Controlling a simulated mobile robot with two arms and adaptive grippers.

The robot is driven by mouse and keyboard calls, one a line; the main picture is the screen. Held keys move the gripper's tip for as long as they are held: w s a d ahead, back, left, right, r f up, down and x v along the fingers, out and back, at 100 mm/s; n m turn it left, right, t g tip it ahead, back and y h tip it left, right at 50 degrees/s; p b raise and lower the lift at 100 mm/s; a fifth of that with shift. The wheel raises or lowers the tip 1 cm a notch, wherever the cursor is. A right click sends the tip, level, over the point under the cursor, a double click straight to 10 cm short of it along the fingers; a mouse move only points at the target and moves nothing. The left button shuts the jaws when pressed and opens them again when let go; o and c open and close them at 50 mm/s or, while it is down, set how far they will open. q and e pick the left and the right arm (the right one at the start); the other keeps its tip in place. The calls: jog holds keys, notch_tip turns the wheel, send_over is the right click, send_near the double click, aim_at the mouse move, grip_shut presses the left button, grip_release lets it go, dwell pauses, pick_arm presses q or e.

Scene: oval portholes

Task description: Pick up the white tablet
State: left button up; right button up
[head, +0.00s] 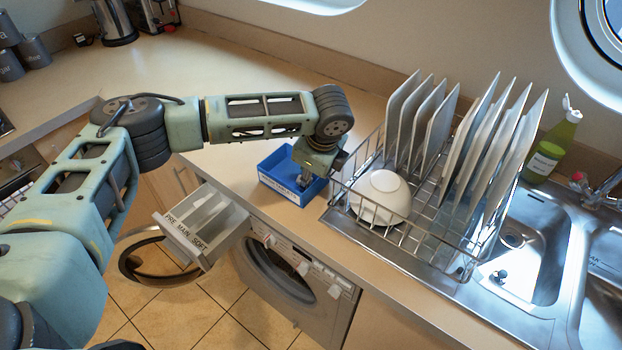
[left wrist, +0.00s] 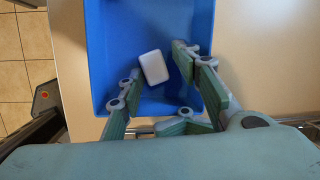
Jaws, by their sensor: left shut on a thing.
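The white tablet (left wrist: 153,67) is a small rounded block inside the blue box (left wrist: 148,22) in the left wrist view. The box also shows on the counter in the head view (head: 276,190). My left gripper (head: 304,183) reaches down into the box from above. In the head view the tablet is hidden by the gripper and the box wall. My right gripper is not in view.
A detergent drawer (head: 205,222) stands pulled out of the washing machine (head: 290,275), whose round door (head: 150,272) hangs open. A dish rack (head: 425,225) with plates and a white bowl (head: 381,197) stands right of the box. The counter behind my arm is mostly clear.

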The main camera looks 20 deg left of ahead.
pick_arm(q)
jog(key=shift+f, duration=0.25)
jog(key=c, duration=0.4)
jog(key=shift+r, duration=0.1)
